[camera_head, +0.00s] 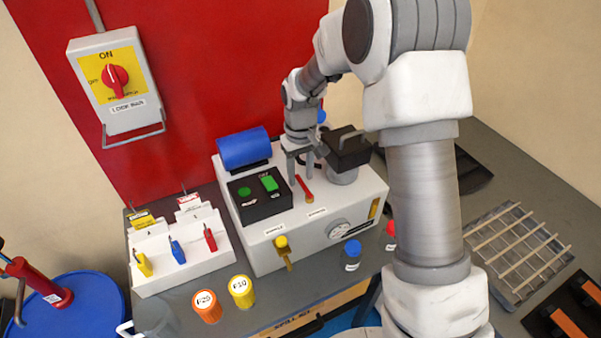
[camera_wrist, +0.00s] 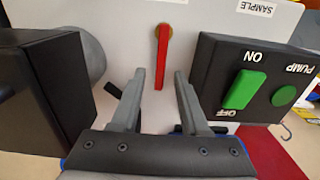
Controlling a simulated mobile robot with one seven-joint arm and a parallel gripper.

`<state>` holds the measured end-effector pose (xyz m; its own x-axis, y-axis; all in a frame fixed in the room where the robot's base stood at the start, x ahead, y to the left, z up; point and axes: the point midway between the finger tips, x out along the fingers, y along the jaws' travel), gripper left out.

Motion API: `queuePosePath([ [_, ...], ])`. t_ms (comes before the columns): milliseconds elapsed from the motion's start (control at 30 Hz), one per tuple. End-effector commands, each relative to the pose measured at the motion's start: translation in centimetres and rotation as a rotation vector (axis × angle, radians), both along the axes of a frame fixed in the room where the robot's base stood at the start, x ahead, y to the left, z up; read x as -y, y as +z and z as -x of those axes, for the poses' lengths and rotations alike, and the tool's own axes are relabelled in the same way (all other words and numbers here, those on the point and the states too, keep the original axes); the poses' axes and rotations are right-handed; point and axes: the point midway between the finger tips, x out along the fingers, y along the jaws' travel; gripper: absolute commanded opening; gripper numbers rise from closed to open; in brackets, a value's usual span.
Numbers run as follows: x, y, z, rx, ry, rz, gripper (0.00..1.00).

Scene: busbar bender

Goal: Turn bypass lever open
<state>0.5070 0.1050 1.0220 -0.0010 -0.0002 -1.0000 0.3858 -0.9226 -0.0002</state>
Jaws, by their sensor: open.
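The red lever (camera_head: 305,190) is on top of the white machine housing, right of the pump switch box; its label is too small to read. In the wrist view the red lever (camera_wrist: 162,58) has a brass-coloured pivot at its upper end and points down the picture. My gripper (camera_head: 300,178) points down over the housing at the lever. In the wrist view my gripper (camera_wrist: 160,76) is open, with the lever's free end seen between the two fingertips. I cannot tell whether either finger touches it.
The black pump box (camera_head: 260,193) and blue cylinder (camera_head: 244,148) are left of my gripper. A black block (camera_head: 349,152) on a grey post stands close on the right. A yellow-handled valve (camera_head: 282,245) and a gauge (camera_head: 339,230) are on the housing's front.

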Motion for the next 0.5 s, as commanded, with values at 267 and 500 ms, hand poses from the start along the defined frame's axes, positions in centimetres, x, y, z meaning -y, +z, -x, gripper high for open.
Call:
queuePosePath([
  [267, 0.01, -0.16, -0.01, 0.001, 0.0, 0.0, 0.45],
  [500, 0.0, -0.14, -0.02, 0.001, 0.0, 0.0, 0.04],
])
